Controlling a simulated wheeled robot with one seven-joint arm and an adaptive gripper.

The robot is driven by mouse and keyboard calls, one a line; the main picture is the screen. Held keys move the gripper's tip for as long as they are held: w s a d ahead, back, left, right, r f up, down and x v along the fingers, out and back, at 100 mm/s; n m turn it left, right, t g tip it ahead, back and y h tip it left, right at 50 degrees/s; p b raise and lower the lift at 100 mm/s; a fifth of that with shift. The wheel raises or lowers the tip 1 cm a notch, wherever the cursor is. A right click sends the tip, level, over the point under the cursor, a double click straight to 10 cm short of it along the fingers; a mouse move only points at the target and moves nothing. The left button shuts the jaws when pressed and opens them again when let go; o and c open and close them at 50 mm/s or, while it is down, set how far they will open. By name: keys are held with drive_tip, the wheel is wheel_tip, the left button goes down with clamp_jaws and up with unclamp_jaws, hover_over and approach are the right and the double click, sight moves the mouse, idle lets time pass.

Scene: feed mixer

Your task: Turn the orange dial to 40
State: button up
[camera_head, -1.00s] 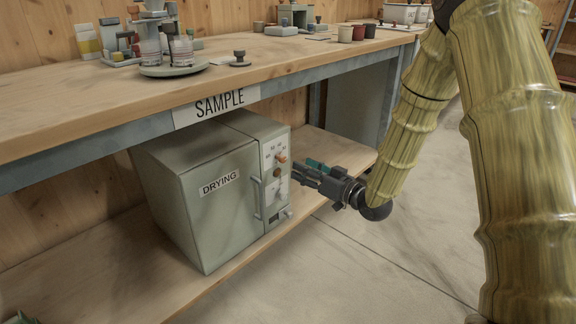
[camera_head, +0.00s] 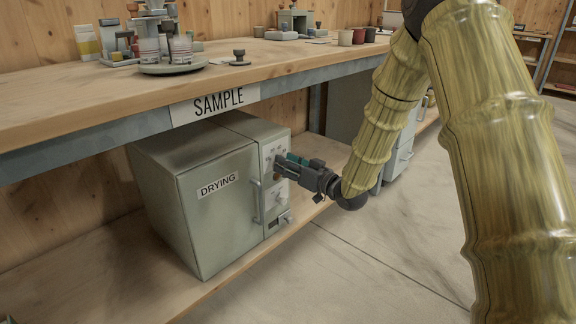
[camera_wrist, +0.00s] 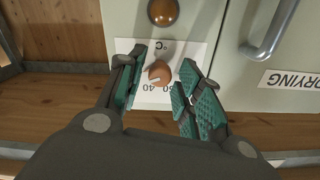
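The orange dial (camera_wrist: 159,73) is on a white scale plate on the drying oven's front panel, seen in the wrist view. A pale pointer mark on it faces left and slightly down in that picture, and the number 40 shows just below the dial. My gripper (camera_wrist: 163,65) is open, with one teal-padded finger on each side of the dial. I cannot tell whether either finger touches it. In the head view my gripper (camera_head: 280,165) is at the oven's panel and hides the dial. The grey-green drying oven (camera_head: 190,170) stands on the lower shelf.
A round amber knob or lamp (camera_wrist: 163,12) is close to the dial on the same panel. A door handle (camera_wrist: 270,30) sticks out beside the panel. The wooden worktop (camera_head: 120,105) overhangs the oven. The floor (camera_head: 350,275) in front is clear.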

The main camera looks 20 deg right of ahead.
clamp_jaws()
drive_tip(key=shift+r+n+p, duration=0.1)
drive_tip(key=shift+n+p, duration=2.9)
drive_tip(key=shift+n, duration=1.4)
drive_tip(key=shift+d, duration=0.1)
drive_tip(key=shift+o, duration=2.1)
unclamp_jaws()
